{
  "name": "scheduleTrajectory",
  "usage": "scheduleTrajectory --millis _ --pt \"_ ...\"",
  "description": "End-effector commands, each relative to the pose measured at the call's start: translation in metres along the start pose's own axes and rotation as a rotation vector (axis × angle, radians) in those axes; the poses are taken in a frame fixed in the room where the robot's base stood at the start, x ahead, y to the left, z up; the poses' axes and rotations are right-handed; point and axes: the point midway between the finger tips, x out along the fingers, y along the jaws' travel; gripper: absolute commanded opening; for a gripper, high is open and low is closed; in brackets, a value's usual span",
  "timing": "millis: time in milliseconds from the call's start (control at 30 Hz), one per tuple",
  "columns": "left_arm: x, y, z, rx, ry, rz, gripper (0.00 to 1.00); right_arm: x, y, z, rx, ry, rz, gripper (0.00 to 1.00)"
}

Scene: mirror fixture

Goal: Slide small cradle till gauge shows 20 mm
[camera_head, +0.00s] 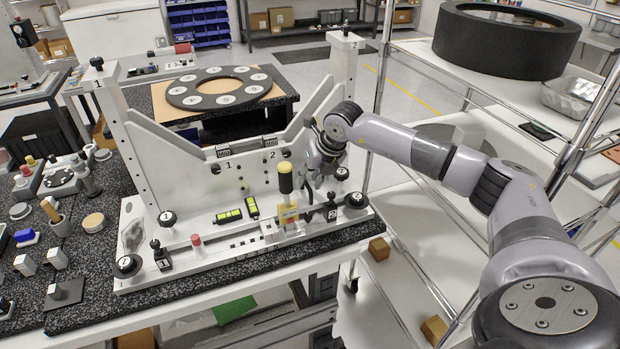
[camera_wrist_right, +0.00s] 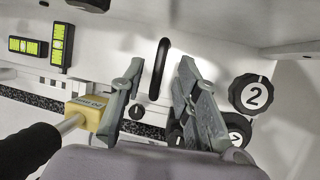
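The white mirror fixture (camera_head: 205,190) stands on the speckled bench, with posts marked 1 and 2. A yellow block (camera_head: 289,214) with an upright black handle (camera_head: 286,178) stands at its front rail; the block also shows in the right wrist view (camera_wrist_right: 97,113), its lettering too small to read surely. I cannot tell for certain which part is the small cradle, and no gauge reading is legible. My right gripper (camera_head: 323,160) is at the fixture's right side, just right of the black handle. In the right wrist view its fingers (camera_wrist_right: 160,98) are apart, with a black loop (camera_wrist_right: 160,68) visible between them.
A black knob marked 2 (camera_wrist_right: 251,94) is right of the fingers. Two green level vials (camera_head: 240,212) lie left of the yellow block. A red-capped pin (camera_head: 196,240) stands at the front rail. A wire shelf with a black ring (camera_head: 507,42) is at right.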

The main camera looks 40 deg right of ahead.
Motion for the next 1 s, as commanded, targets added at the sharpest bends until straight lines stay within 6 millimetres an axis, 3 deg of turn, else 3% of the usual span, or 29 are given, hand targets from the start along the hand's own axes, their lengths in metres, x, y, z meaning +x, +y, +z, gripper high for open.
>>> scheduleTrajectory --millis 333,800,1000 --pt "0.000 -0.001 0.002 0.000 -0.002 -0.001 0.40 -0.009 0.000 0.001 0.000 -0.001 0.001 0.30" --pt "0.000 0.000 0.000 0.000 0.000 0.000 0.40 -0.100 0.000 0.001 0.000 -0.002 0.000 0.30" --pt "0.000 0.000 0.000 0.000 0.000 0.000 0.40 -0.118 0.000 0.000 -0.001 0.000 0.000 0.30"
